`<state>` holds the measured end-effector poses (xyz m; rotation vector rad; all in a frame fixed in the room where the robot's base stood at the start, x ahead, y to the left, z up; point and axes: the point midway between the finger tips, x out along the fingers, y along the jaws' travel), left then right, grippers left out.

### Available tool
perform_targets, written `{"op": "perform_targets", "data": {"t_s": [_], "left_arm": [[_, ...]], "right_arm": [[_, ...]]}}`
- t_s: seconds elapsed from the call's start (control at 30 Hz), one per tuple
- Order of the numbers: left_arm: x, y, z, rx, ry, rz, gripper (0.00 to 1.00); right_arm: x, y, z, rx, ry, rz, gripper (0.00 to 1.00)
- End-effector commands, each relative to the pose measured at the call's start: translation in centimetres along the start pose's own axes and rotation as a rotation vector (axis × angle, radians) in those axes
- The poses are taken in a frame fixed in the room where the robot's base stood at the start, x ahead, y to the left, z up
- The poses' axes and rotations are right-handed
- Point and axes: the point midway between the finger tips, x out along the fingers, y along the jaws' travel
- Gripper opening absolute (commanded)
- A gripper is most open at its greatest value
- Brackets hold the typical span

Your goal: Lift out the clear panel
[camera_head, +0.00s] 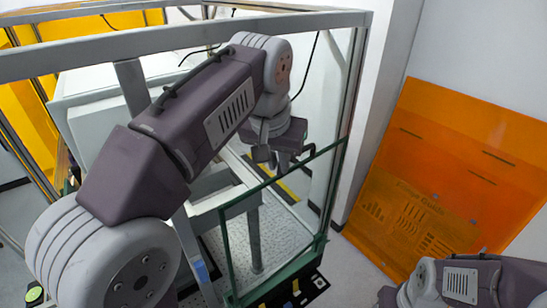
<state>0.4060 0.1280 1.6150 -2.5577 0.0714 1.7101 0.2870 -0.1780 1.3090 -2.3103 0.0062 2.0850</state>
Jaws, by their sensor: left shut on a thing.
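The clear panel (283,225) is a see-through sheet with dark green edges. It stands upright at the front of the metal frame, its lower edge close to a black base strip. My left gripper (281,165) reaches over from the left and is shut on the panel's top edge near its middle. The gripper's body partly hides the fingertips. Whether the panel's lower edge still sits in the base is hard to tell. My right arm shows only in part at the lower right, and its gripper is out of view.
A grey metal frame (200,29) surrounds the work area, with its top bar above my left arm. A speckled plate (284,232) lies behind the panel. An orange translucent sheet (440,175) leans at the right. A black base with yellow marks (300,288) runs along the front.

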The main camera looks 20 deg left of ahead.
Motion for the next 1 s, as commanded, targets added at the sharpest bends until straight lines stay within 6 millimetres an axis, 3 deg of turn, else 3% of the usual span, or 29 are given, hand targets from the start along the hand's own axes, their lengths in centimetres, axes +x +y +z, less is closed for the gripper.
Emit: {"op": "perform_targets", "data": {"t_s": [1.0], "left_arm": [[-2.6, 5.3, 2.7, 0.002, 0.006, 0.003, 0.0]], "right_arm": [[-0.1, 0.0, 0.0, 0.0, 0.0, 0.0, 0.6]]}}
